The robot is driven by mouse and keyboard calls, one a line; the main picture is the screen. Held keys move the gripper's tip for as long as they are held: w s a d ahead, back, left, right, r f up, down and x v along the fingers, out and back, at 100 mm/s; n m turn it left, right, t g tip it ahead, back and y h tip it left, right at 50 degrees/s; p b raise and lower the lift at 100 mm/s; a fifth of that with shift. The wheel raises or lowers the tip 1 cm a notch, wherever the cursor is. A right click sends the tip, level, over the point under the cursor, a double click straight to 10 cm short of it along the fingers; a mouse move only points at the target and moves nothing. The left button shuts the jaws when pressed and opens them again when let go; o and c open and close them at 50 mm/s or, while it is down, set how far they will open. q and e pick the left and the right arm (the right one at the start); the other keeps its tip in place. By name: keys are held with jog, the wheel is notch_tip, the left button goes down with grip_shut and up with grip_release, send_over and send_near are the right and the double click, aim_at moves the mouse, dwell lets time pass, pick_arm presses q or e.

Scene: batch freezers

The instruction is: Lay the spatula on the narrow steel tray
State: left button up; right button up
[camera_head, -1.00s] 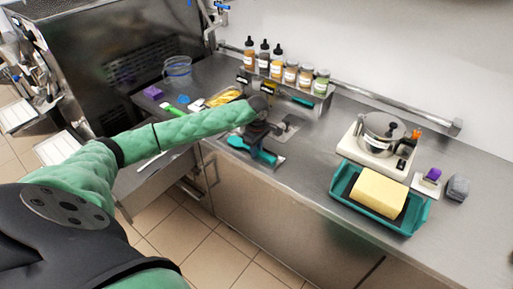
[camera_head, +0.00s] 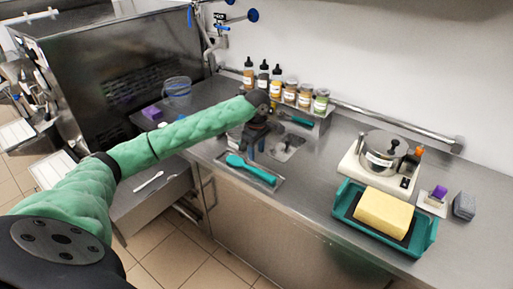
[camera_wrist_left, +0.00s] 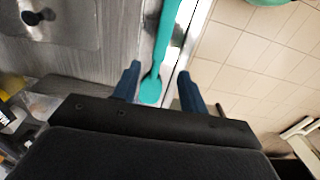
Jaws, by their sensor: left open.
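The teal spatula (camera_head: 252,170) lies flat on the narrow steel tray (camera_head: 277,184) at the front edge of the counter. It also shows in the left wrist view (camera_wrist_left: 167,45), running away from me, one end near the gap between my fingers. My left gripper (camera_head: 252,148) is above and just behind the spatula in the head view. Its two blue fingers are apart with nothing held between them in the left wrist view (camera_wrist_left: 157,88). My right gripper is not in view.
A rack of bottles and jars (camera_head: 290,92) stands at the back wall. A teal tray holding a yellow block (camera_head: 384,212) and a pot on a white scale (camera_head: 380,150) are at the right. The counter between is clear.

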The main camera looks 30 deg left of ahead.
pick_arm(q)
jog(key=shift+r+b, duration=0.4)
jog(key=shift+r, duration=1.4)
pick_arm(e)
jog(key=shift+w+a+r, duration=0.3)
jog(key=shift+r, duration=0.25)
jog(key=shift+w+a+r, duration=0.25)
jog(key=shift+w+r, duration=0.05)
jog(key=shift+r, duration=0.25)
pick_arm(q)
jog(key=shift+f, duration=0.1)
